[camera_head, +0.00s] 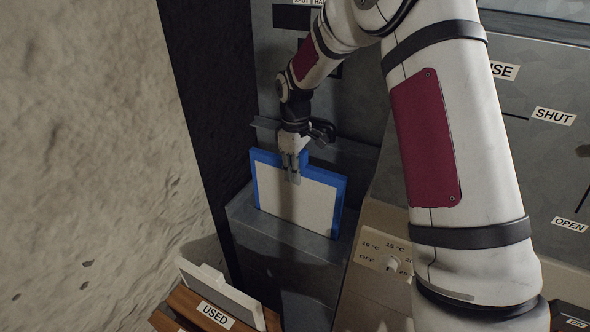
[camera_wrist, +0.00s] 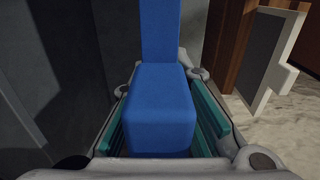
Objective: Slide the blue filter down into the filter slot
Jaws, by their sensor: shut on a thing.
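The blue filter (camera_head: 318,207), a white panel in a blue frame, stands nearly upright at the grey metal housing with the filter slot (camera_head: 270,236). Its lower edge meets the top of the housing; I cannot tell how deep it sits in the slot, whose opening is hidden behind the panel. My gripper (camera_head: 291,172) points down and is shut on the blue tab at the filter's top edge. In the wrist view the blue tab (camera_wrist: 158,108) fills the space between the teal finger pads.
A wooden box labelled USED (camera_head: 215,314) holds a white-framed panel at the lower left; that panel also shows in the wrist view (camera_wrist: 272,62). A rough pale wall (camera_head: 90,150) is at the left. A dial panel (camera_head: 385,256) is right of the housing.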

